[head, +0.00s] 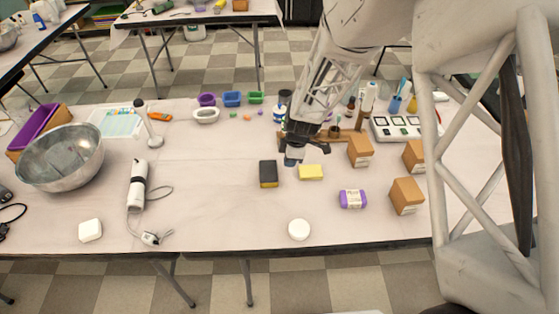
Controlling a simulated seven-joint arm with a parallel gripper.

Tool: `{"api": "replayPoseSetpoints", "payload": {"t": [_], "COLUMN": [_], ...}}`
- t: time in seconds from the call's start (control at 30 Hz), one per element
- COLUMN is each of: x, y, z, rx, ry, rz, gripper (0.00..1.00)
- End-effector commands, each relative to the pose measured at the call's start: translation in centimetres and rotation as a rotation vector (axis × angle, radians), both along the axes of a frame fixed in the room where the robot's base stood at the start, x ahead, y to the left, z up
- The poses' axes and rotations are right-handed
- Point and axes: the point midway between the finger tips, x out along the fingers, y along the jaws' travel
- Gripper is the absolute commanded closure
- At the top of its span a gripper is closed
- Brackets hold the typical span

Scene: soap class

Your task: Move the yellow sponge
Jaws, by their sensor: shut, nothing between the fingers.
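The yellow sponge (311,172) lies flat on the pale table, right of the table's centre. My gripper (292,160) points down just left of the yellow sponge and a little behind it, between it and a dark block with a yellow lower edge (268,174). My gripper is shut and empty. I cannot tell its exact height above the table, and the fingertips are small and partly hidden by the gripper body.
A purple wrapped bar (352,199), brown boxes (406,196) and a white round object (299,229) stand to the right and in front. A metal bowl (62,158) and a white hand blender (137,185) are at left. The table's front centre is mostly clear.

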Motion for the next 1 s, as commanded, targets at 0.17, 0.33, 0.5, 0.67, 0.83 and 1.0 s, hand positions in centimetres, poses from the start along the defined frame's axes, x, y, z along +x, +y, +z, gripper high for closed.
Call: {"api": "replayPoseSetpoints", "payload": {"t": [0.17,0.33,0.5,0.67,0.83,1.0], "x": [0.0,0.0,0.0,0.0,0.0,0.0], "y": [-2.1,-3.3,-3.9,-4.0,-4.0,-4.0], "z": [0.0,0.0,0.1,0.1,0.1,0.0], "rx": [0.0,0.0,0.0,0.0,0.0,0.0], "ry": [0.0,0.0,0.0,0.0,0.0,0.0], "rz": [-0.002,-0.002,0.0,0.0,0.0,0.0], "gripper": [1.0,1.0,1.0,1.0,1.0,1.0]}}
